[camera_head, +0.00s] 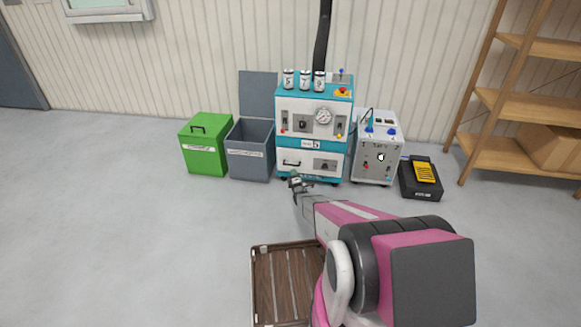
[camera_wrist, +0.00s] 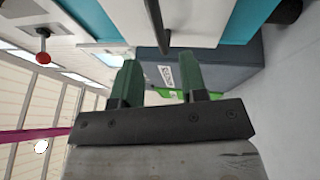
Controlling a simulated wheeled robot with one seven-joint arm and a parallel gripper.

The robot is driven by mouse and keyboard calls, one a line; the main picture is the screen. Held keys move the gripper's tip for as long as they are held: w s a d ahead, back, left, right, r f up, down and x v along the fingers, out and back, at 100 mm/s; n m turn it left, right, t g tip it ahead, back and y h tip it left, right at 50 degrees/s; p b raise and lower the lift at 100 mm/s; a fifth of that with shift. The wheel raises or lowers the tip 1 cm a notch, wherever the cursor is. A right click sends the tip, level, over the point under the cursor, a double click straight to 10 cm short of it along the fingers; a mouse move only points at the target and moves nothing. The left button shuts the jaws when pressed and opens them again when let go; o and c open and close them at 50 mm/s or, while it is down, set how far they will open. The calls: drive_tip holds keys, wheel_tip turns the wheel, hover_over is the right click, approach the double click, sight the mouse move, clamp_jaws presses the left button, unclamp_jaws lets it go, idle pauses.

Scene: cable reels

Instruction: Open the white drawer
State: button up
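The white drawer (camera_head: 310,165) is the low white front of the teal and white cabinet, with a dark bar handle (camera_head: 291,162) on its left part. It looks shut. My gripper (camera_head: 295,177) is just in front of the cabinet's lower left, close to the handle. In the wrist view, my gripper (camera_wrist: 158,62) has its two green fingers apart with nothing between their pads. The dark handle bar (camera_wrist: 157,25) shows beyond the fingertips, lined up with the gap. I cannot tell whether a finger touches it. The white drawer front (camera_wrist: 200,18) lies behind the bar.
A grey open-lidded bin (camera_head: 250,160) and a green box (camera_head: 207,150) stand left of the cabinet. A white wheeled unit (camera_head: 375,155) and a black case with a yellow device (camera_head: 425,172) stand right. Wooden shelves (camera_head: 515,105) are farther right.

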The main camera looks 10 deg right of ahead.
drive_tip(key=x, duration=0.8)
drive_tip(key=shift+d, duration=0.1)
clamp_jaws()
